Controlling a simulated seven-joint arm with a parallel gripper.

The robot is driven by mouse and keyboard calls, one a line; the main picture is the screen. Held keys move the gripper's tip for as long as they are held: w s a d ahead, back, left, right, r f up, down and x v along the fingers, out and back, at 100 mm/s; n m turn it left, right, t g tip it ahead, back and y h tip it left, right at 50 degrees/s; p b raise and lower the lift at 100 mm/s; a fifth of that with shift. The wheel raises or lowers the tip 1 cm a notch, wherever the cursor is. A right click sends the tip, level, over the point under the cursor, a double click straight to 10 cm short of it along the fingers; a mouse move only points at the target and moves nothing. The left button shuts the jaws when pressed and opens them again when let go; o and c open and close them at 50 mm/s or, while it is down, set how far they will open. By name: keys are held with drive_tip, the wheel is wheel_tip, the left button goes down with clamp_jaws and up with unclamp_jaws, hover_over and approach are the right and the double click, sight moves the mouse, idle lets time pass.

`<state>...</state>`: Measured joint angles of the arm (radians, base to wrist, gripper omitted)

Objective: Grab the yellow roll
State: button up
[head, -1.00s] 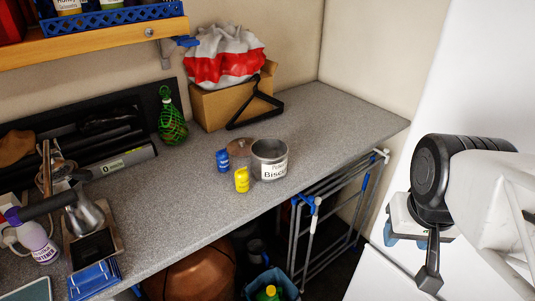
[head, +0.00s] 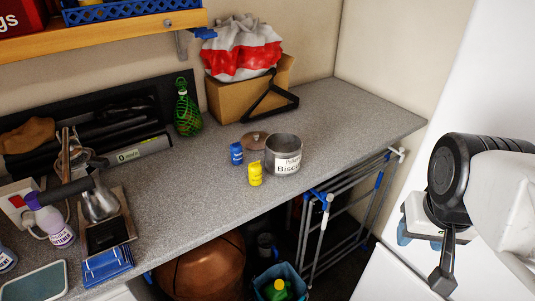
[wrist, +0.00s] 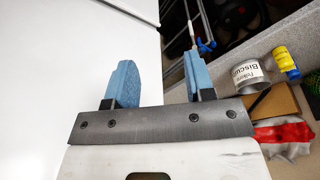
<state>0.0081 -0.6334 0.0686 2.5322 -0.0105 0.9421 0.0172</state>
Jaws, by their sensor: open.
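The yellow roll (head: 255,174) stands on the grey counter, just in front and left of the open biscuit tin (head: 283,160). In the wrist view the yellow roll (wrist: 284,59) lies at the far right beside the tin (wrist: 249,76). My gripper (wrist: 156,72) is open, with two blue fingers apart and nothing between them. It is well away from the roll, over the white surface at the right of the head view, where my arm partly hides it.
A blue roll (head: 236,153) and a round brown lid (head: 255,139) are close behind the yellow roll. A cardboard box (head: 248,97) stands at the back. A folding rack (head: 345,205) is under the counter's right end. The counter front (head: 195,210) is clear.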

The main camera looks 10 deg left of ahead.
drive_tip(key=shift+o, duration=0.2)
drive_tip(key=o, duration=0.4)
